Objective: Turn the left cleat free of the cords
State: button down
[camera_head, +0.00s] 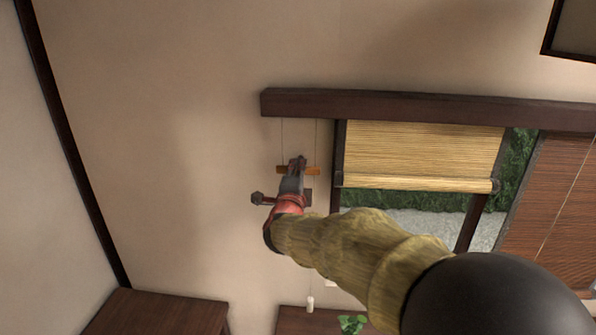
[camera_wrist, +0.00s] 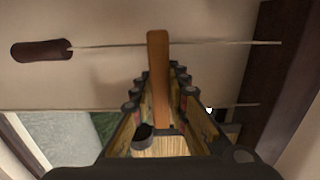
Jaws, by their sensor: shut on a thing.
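The cleat, an orange-brown wooden bar (camera_head: 312,171), lies about level in the head view, between two thin cords (camera_head: 282,135) that hang from the dark beam. My gripper (camera_head: 298,163) is shut on its middle. In the wrist view the bar (camera_wrist: 157,70) stands upright between my fingers (camera_wrist: 160,100). One cord (camera_wrist: 110,46) crosses at its upper end; whether it touches the bar or passes behind is unclear. The other cord (camera_wrist: 245,105) is partly hidden by my fingers. A dark brown oblong piece (camera_wrist: 40,50) sits at the end of the first cord.
A dark beam (camera_head: 400,103) runs above the window. A straw blind (camera_head: 420,155) hangs right of the gripper, and a reddish blind (camera_head: 550,200) farther right. A white cord pull (camera_head: 311,303) hangs below. The wall at left is bare.

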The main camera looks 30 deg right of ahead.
jog(key=shift+n, duration=0.3)
jog(key=n, duration=0.3)
jog(key=shift+n, duration=0.4)
jog(key=n+p, duration=0.1)
jog(key=n, duration=0.3)
jog(key=shift+n+p, duration=0.3)
jog(key=shift+p, duration=0.05)
jog(key=n+p, duration=0.2)
jog(key=n, duration=0.2)
jog(key=shift+f+n+p, duration=0.1)
jog(key=shift+n+p, duration=0.85)
jog(key=shift+n, duration=1.45)
jog(key=c, duration=1.8)
grip_release()
jog(key=shift+o, duration=0.4)
